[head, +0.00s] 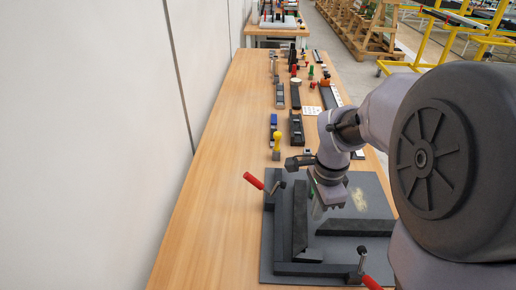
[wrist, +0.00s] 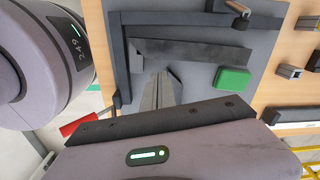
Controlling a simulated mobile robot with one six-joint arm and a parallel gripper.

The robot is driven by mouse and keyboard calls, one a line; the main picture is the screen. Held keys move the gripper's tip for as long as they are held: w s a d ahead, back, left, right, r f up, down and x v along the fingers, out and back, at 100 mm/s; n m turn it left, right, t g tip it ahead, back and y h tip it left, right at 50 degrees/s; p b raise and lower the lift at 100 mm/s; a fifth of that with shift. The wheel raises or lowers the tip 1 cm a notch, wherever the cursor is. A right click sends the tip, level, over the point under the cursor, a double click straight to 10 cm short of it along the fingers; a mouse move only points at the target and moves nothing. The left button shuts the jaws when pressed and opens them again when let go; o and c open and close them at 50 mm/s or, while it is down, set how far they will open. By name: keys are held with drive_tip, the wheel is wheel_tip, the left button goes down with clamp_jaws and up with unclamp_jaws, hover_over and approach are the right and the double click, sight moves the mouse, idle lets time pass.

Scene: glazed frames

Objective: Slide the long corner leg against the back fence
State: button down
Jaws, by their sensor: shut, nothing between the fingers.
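The long corner leg (head: 300,220) is a dark bar lying on the grey board (head: 374,186), roughly parallel to the long dark fence (head: 278,225) on the wall side. In the wrist view, a narrow strip of board shows between the leg (wrist: 205,52) and that fence (wrist: 190,18), with the leg slightly angled. A second dark leg (head: 355,227) runs across the board to the right. My gripper (head: 317,212) points down beside the long leg, on the side away from the fence. Its fingers are together and empty in the wrist view (wrist: 162,88).
A second fence (head: 320,270) closes the board's near edge. Red-handled clamps stand at the wall-side fence (head: 270,184) and near fence (head: 363,262). A green block (wrist: 233,80) lies beside the leg. Several tools fill the bench beyond the board; bare wood (head: 215,215) lies left.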

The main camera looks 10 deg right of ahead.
sight(302, 237)
drive_tip(key=shift+m, duration=0.4)
drive_tip(key=f+b, duration=0.1)
drive_tip(key=f, duration=0.2)
drive_tip(key=f+b, duration=0.2)
drive_tip(key=f, duration=0.2)
drive_tip(key=f+b, duration=0.1)
drive_tip(key=f, duration=0.3)
drive_tip(key=shift+d, duration=0.4)
drive_tip(key=a+b, duration=0.1)
drive_tip(key=a, duration=0.2)
drive_tip(key=shift+w+a, duration=0.15)
drive_tip(key=shift+a, duration=0.05)
drive_tip(key=shift+d, duration=0.1)
